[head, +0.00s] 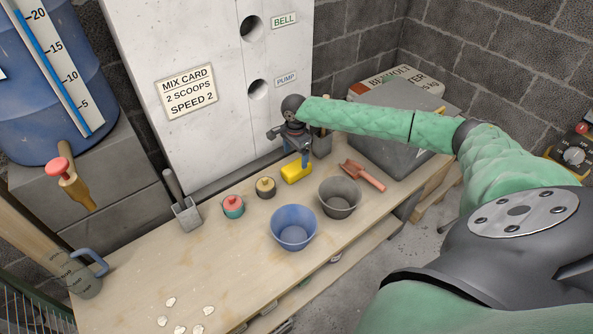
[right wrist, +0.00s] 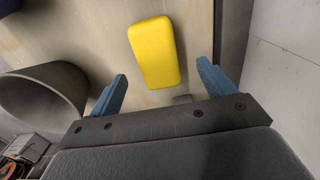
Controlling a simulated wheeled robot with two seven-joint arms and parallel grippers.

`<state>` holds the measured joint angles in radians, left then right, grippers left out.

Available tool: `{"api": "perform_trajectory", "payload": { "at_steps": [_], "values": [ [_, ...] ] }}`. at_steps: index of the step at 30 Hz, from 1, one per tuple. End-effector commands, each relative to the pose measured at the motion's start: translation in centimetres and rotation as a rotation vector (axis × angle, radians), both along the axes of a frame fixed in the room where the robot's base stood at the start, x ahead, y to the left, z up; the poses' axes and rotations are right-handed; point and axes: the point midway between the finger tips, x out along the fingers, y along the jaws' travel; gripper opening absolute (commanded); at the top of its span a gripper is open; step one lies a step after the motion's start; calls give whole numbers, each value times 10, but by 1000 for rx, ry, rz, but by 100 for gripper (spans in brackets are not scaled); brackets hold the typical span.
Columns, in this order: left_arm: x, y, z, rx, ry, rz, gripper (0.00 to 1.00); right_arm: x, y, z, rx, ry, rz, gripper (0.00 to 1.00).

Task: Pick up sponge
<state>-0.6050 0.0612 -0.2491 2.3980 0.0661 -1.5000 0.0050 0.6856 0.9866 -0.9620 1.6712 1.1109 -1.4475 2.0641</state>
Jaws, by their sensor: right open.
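The yellow sponge (head: 296,171) lies on the wooden bench near the white panel. It also shows whole in the right wrist view (right wrist: 156,52), a rounded block lying ahead of the fingers. My right gripper (head: 298,157) is just above and beside the sponge. In the right wrist view its two blue fingers (right wrist: 162,88) are apart, with the sponge's near end roughly between their lines and nothing held. Whether the fingertips are level with the sponge cannot be told. My left gripper is in neither view.
A blue bucket (head: 293,228), small lidded pots (head: 233,206) and a metal scoop holder (head: 187,214) stand on the bench (head: 150,262). The white panel (head: 222,120) rises behind.

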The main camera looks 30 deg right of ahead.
Motion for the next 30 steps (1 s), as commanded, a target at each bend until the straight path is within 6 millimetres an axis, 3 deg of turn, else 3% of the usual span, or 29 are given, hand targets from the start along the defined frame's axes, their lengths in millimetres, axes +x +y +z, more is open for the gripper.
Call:
{"api": "perform_trajectory", "payload": {
  "at_steps": [15, 25, 30],
  "values": [
    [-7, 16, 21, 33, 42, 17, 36, -4, -1, -56, -1, -1, 3, 82],
    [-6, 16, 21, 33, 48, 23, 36, -4, -1, -63, 0, -2, 3, 82],
    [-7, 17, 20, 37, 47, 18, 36, -4, -1, -63, -1, -2, 4, 48]
  ]
}}
